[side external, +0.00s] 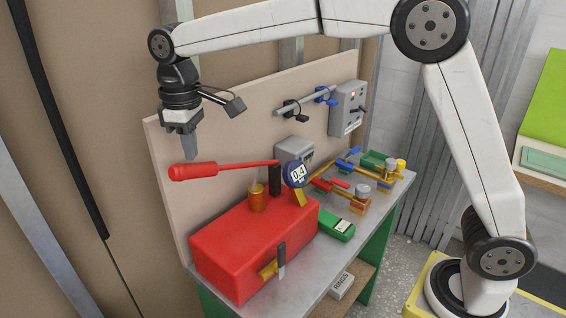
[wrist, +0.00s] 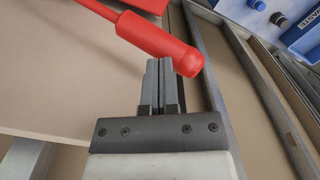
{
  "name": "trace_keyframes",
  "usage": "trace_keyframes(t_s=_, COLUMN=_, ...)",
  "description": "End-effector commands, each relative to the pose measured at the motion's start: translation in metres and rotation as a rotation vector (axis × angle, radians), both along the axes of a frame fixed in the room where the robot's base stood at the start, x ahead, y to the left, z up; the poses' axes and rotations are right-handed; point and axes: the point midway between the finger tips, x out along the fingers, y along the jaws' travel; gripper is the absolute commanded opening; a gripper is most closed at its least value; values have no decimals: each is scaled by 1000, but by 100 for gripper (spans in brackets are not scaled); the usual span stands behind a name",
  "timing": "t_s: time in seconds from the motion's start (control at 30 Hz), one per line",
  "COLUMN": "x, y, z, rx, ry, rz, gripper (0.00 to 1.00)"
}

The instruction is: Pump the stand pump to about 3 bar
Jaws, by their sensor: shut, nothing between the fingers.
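The stand pump is a red tank (side external: 252,250) on the metal bench. Its lever has a thick red handle (side external: 193,171) at the left end and a thin red arm running right to a dark post (side external: 275,180). The round blue gauge (side external: 296,174) reads 0.4. My gripper (side external: 193,156) is shut and empty, pointing down just above the handle. In the wrist view the shut fingers (wrist: 162,62) lie beside the end of the red handle (wrist: 155,42); I cannot tell whether they touch it.
A tan board (side external: 225,130) stands behind the pump. A grey box (side external: 347,107) and pipes with blue and black valves are on it. Brass fittings with red and blue levers, and a green device (side external: 337,229), crowd the right of the bench (side external: 318,265). Space left of the handle is clear.

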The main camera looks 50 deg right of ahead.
Motion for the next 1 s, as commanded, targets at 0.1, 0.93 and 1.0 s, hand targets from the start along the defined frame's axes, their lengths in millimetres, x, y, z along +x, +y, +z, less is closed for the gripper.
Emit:
trace_keyframes(t_s=0.1, x=0, y=0, z=-13, rx=-1, ry=2, rz=0, gripper=0)
trace_keyframes(t_s=0.93, x=0, y=0, z=10, rx=0, ry=-1, rz=0, gripper=0)
trace_keyframes(t_s=1.0, x=0, y=0, z=10, rx=0, ry=-1, rz=0, gripper=0)
